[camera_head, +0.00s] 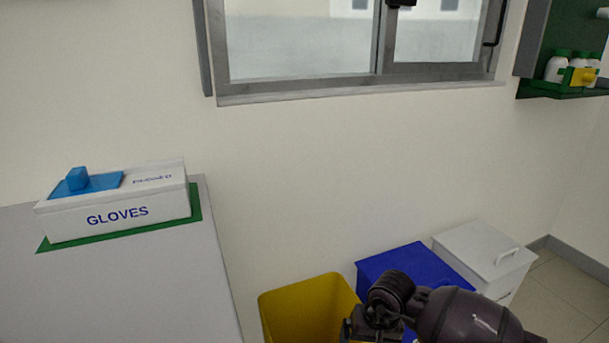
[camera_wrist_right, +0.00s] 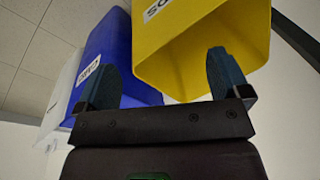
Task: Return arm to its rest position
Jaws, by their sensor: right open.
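My right arm (camera_head: 455,315) reaches in from the lower right of the head view, in front of the bins. Its dark wrist hangs over the yellow bin's right edge and the front of the blue bin. The right gripper (camera_wrist_right: 162,62) shows in the wrist view with its two blue-grey fingers wide apart and nothing between them. The yellow bin (camera_head: 305,305) and the blue bin (camera_head: 410,262) lie behind the fingers in that view. The fingertips cannot be made out in the head view. My left arm and gripper are not in view.
A white lidded bin (camera_head: 485,255) stands right of the blue one. A gloves box (camera_head: 120,210) sits on a green mat on the grey counter (camera_head: 130,285) at left. A window (camera_head: 300,45) and a green shelf with bottles (camera_head: 570,85) are on the walls. Floor at far right is clear.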

